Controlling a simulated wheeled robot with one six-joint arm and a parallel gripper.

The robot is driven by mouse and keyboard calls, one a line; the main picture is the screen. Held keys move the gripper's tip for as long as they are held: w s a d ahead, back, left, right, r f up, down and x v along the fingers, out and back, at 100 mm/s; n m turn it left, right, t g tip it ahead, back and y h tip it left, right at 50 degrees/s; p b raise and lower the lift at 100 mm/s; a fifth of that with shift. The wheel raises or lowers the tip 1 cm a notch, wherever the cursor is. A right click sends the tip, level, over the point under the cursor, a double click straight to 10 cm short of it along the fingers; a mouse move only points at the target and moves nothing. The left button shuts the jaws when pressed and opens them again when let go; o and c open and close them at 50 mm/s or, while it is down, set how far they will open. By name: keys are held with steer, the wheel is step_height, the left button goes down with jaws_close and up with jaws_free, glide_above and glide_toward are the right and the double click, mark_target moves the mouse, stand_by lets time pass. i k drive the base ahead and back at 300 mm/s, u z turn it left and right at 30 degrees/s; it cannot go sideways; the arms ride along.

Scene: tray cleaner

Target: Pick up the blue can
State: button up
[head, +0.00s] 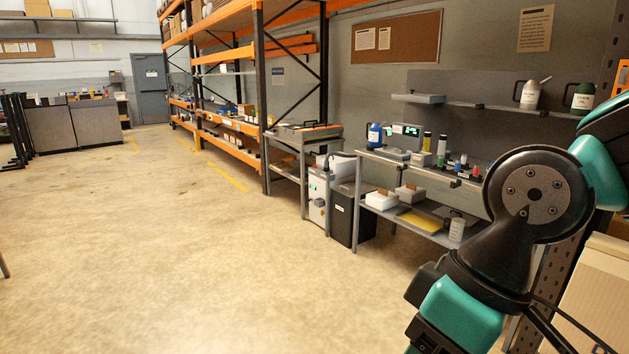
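A blue container with a pale label (375,136) stands upright at the left end of the top of a grey workbench (395,163). A much smaller blue item (457,166) stands among small coloured items farther right on the same bench. Both are small in the head view, and I cannot tell for sure which is the blue can. My black and teal arm fills the lower right of the view, well in front of the bench. My gripper cannot be made out. My arm hides the right end of the bench.
A device with a lit display (405,130) stands beside the blue container. A black bin (350,215) and a grey cabinet (318,203) stand left of the bench. Orange shelving (262,95) lines the wall. The concrete floor (180,260) is clear at left and centre.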

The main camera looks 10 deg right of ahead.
mark_target(375, 128)
steer(key=z, duration=0.2)
steer(key=i, duration=1.9)
steer(key=z, duration=0.4)
steer(key=i, duration=3.65)
